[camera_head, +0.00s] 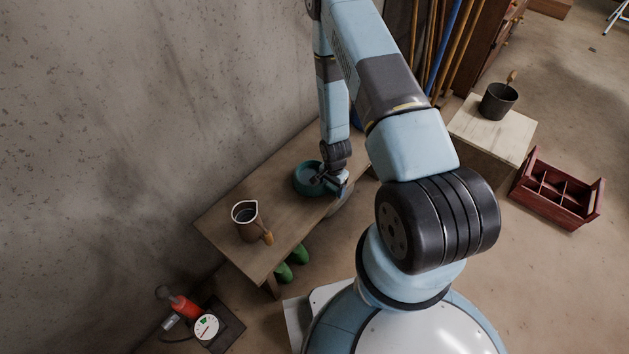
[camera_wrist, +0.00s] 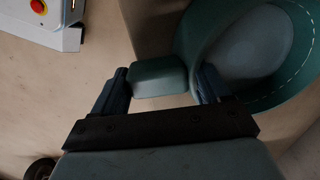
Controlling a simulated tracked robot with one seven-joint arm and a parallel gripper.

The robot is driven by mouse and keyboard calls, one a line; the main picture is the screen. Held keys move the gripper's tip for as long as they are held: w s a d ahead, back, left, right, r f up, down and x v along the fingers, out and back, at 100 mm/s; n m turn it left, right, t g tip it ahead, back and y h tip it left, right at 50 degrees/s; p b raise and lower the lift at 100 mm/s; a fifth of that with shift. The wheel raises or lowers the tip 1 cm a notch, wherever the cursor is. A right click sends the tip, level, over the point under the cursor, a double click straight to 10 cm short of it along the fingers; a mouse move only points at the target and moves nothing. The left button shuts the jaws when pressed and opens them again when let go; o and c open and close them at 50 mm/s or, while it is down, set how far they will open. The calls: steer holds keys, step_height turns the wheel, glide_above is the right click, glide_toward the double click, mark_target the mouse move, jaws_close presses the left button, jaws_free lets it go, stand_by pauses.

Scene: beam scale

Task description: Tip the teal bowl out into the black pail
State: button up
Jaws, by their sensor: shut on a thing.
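The teal bowl (camera_head: 301,184) is at the far part of the wooden bench, by its front edge. In the wrist view the bowl (camera_wrist: 291,88) fills the upper right, with a teal tab-like handle between my fingers. My gripper (camera_head: 334,184) is shut on this handle at the bowl's right side; the wrist view shows the fingers (camera_wrist: 160,78) on either side of it. The bowl looks about level; I cannot tell whether it touches the bench or what it holds. The black pail (camera_head: 497,103) stands on a pale wooden-topped stand at right, with a wooden-handled tool sticking out.
A dark jug (camera_head: 246,220) with a brown handle stands on the bench (camera_head: 222,222). Green boots (camera_head: 292,262) are below it. A red crate (camera_head: 556,190) sits on the floor beside the pale stand (camera_head: 474,125). A dial gauge (camera_head: 206,327) is at lower left. A wall runs behind the bench.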

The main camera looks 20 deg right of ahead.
steer(key=c, duration=0.6)
steer(key=shift+r, duration=0.15)
steer(key=shift+c, duration=0.2)
steer(key=shift+r, duration=0.3)
steer(key=shift+c, duration=0.8)
step_height(320, 180, up, 2)
steer(key=shift+r, duration=0.1)
steer(key=s+d+r, duration=0.4)
steer(key=d+r, duration=0.1)
steer(key=s+d+r, duration=0.5)
steer(key=shift+s+d, duration=0.1)
steer(key=shift+s, duration=0.2)
